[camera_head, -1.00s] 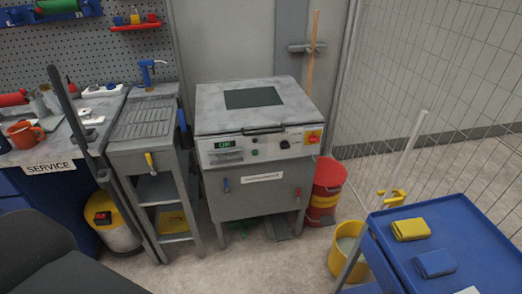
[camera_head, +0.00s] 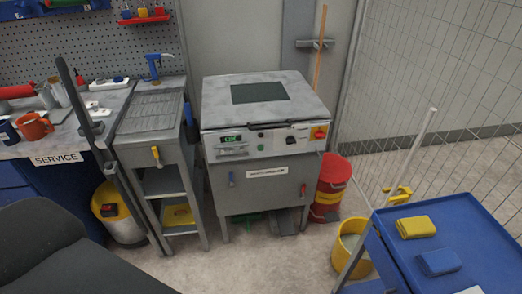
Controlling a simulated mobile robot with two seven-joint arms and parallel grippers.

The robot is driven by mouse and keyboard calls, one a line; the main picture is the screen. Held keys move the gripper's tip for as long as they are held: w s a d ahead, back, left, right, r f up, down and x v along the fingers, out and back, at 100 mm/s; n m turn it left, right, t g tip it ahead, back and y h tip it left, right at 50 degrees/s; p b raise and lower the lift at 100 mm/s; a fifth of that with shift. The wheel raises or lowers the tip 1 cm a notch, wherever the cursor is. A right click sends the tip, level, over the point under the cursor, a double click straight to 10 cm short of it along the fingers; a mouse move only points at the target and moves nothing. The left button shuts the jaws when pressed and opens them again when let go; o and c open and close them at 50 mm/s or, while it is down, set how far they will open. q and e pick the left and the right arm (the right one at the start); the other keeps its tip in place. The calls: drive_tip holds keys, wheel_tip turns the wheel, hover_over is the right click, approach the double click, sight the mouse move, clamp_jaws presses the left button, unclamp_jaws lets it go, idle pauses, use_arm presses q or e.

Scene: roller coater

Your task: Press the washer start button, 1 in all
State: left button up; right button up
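The washer (camera_head: 262,180) is a grey metal cabinet on legs, with a flat lid (camera_head: 300,108) that has a dark window (camera_head: 259,93). Its front control panel (camera_head: 282,141) carries a green-lit display (camera_head: 231,139), a green button (camera_head: 260,148), a dark knob (camera_head: 290,139) and a red switch on a yellow plate (camera_head: 319,133). Labels on the buttons are too small to read. The lid is closed. Neither of my grippers shows in the head view.
A grey bench with a SERVICE sign (camera_head: 57,159) and a drain-top stand (camera_head: 150,112) are left of the washer. Open floor lies in front.

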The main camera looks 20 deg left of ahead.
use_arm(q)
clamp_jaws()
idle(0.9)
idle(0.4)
